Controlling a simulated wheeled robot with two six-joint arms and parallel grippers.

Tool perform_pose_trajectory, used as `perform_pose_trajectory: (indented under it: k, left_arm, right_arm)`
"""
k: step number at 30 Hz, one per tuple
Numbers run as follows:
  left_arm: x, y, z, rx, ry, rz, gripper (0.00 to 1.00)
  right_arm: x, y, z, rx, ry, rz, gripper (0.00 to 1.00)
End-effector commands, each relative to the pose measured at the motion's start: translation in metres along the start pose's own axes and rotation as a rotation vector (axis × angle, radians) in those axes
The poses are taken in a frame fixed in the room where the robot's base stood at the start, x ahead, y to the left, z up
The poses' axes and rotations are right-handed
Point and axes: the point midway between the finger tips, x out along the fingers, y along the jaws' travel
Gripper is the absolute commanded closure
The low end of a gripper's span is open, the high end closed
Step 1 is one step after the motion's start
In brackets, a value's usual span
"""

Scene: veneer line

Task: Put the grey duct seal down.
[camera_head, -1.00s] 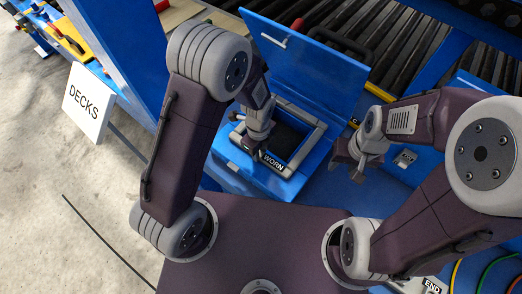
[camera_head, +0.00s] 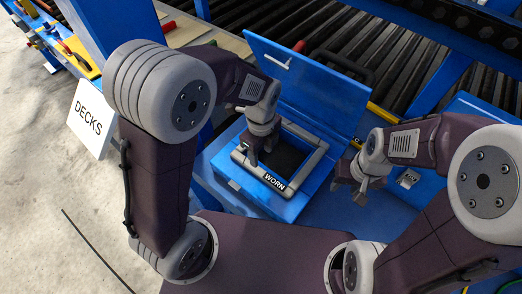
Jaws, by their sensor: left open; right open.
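The grey duct seal (camera_head: 310,163) is a square grey frame. It lies on top of the blue box with the WORN label (camera_head: 275,181), around the dark opening. My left gripper (camera_head: 258,156) is open, fingers down, over the left part of the seal. It hides some of that part, and I cannot tell whether a finger touches the seal. My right gripper (camera_head: 357,184) is open and empty, to the right of the box and apart from the seal.
The box's blue lid (camera_head: 310,80) stands raised behind the seal. A white DECKS sign (camera_head: 88,120) is at the left. A dark roller conveyor (camera_head: 395,60) runs across the back. Grey floor (camera_head: 50,190) is clear at the left, apart from a thin dark line.

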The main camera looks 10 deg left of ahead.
Motion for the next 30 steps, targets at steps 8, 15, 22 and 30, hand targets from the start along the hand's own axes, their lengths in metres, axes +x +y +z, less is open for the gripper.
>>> perform_pose_trajectory:
  k: [8,15,22,30]
  left_arm:
    - [-0.011,0.001,0.000,0.000,0.000,0.002,0.51]
    - [-0.008,0.019,0.018,-0.372,0.003,-0.016,0.51]
    - [0.005,0.081,0.055,-1.512,0.040,-0.069,0.51]
    - [0.011,0.112,0.065,-2.111,0.079,-0.095,0.51]
  right_arm:
    - [0.000,0.000,0.000,0.000,0.000,0.000,0.59]
    - [0.000,0.000,0.000,0.000,0.000,0.000,0.59]
    - [0.000,0.000,0.000,0.000,0.000,0.000,0.59]
    - [0.000,0.000,0.000,0.000,0.000,0.000,0.59]
